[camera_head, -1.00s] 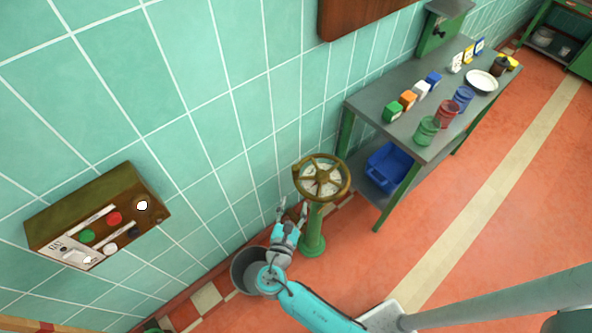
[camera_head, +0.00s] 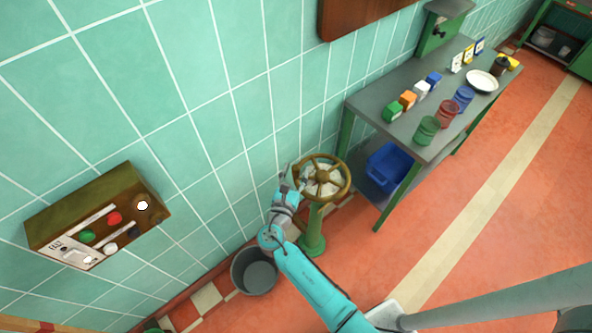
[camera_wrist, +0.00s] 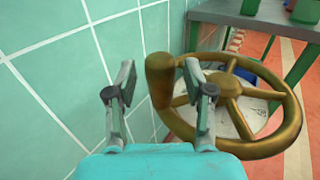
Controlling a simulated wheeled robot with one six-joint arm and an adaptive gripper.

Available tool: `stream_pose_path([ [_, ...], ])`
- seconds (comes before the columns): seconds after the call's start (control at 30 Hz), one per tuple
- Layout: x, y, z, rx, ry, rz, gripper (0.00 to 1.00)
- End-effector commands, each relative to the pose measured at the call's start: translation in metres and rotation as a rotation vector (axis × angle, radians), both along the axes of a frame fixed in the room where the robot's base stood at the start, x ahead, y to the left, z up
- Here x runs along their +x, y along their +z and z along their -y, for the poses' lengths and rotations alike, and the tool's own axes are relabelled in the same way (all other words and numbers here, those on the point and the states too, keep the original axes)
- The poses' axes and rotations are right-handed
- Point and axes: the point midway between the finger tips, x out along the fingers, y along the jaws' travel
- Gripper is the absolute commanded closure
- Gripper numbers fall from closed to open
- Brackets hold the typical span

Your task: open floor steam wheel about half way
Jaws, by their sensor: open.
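The steam wheel is a brass handwheel (camera_head: 343,163) with spokes on a green floor pedestal (camera_head: 313,228), near the tiled wall. In the wrist view the wheel (camera_wrist: 287,128) fills the right side, and its upright brass handle knob (camera_wrist: 160,80) stands at the left of the rim. My gripper (camera_head: 292,180) is at the wheel's left edge in the head view. In the wrist view my gripper (camera_wrist: 160,88) is open, with the knob between and beyond its two fingers. The right finger overlaps the rim in the picture; I cannot tell whether it touches.
A grey bucket (camera_head: 255,272) stands on the floor below my arm. A control box (camera_head: 95,215) with coloured buttons hangs on the wall at left. A grey table (camera_head: 415,120) with jars stands to the right, a blue bin (camera_head: 388,166) beneath it. Open floor lies at right.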

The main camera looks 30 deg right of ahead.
Motion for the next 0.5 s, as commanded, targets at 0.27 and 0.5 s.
stream_pose_path([
  [0.27,0.0056,-0.0005,0.0059,0.0,0.0,-0.001,0.47],
  [0.5,0.0055,-0.0004,0.0056,0.0,0.0,-0.001,0.7],
])
